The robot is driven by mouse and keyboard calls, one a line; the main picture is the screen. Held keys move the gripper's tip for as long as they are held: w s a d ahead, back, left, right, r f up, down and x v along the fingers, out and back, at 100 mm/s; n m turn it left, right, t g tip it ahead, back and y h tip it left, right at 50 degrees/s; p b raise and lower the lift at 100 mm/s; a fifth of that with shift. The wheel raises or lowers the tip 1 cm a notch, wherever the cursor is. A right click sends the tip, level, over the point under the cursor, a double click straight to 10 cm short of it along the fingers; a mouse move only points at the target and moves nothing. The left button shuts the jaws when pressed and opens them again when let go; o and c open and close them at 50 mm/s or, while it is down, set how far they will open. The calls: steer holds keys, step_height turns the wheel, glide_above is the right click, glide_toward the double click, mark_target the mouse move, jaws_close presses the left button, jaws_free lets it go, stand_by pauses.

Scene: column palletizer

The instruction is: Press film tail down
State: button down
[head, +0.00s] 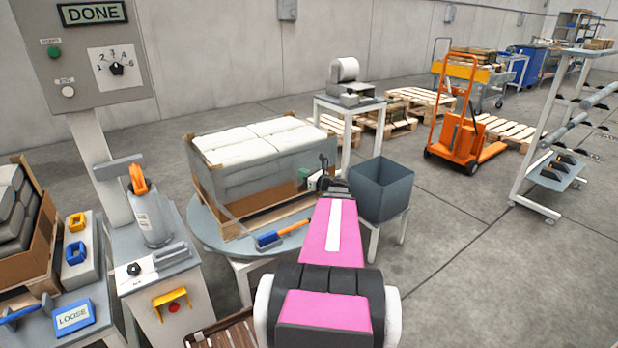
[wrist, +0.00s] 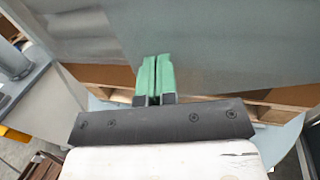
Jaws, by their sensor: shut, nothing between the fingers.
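The load (head: 240,180) is a block of pale sacks in grey film, standing on a pallet on a round turntable (head: 205,236). A thin pale strip (head: 226,217) slants down by its front left corner; I cannot tell if it is the film tail. My gripper (head: 304,175) is at the load's right side, with its green fingers together and empty. In the wrist view the fingers (wrist: 154,78) point at the grey wrapped face (wrist: 225,45); contact is unclear. A lighter, creased patch (wrist: 80,30) lies left of them. My arm hides part of the scene.
A brush with a blue head (head: 267,241) and orange handle lies on the turntable's front edge. A grey bin (head: 382,190) stands right of my gripper. A film roll (head: 152,217) stands at the left, below a panel reading DONE (head: 92,12). Open floor lies right.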

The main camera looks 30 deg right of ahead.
mark_target(283, 164)
steer(key=w+h, duration=0.1)
steer(key=w, duration=0.1)
steer(key=w+a+m+h, duration=0.1)
steer(key=w, duration=0.2)
steer(key=w+a, duration=0.1)
steer(key=w, duration=0.1)
steer(key=shift+w+a+m+t+h, duration=0.15)
steer(key=shift+w+m+t+h, duration=0.15)
steer(key=shift+m+h, duration=0.1)
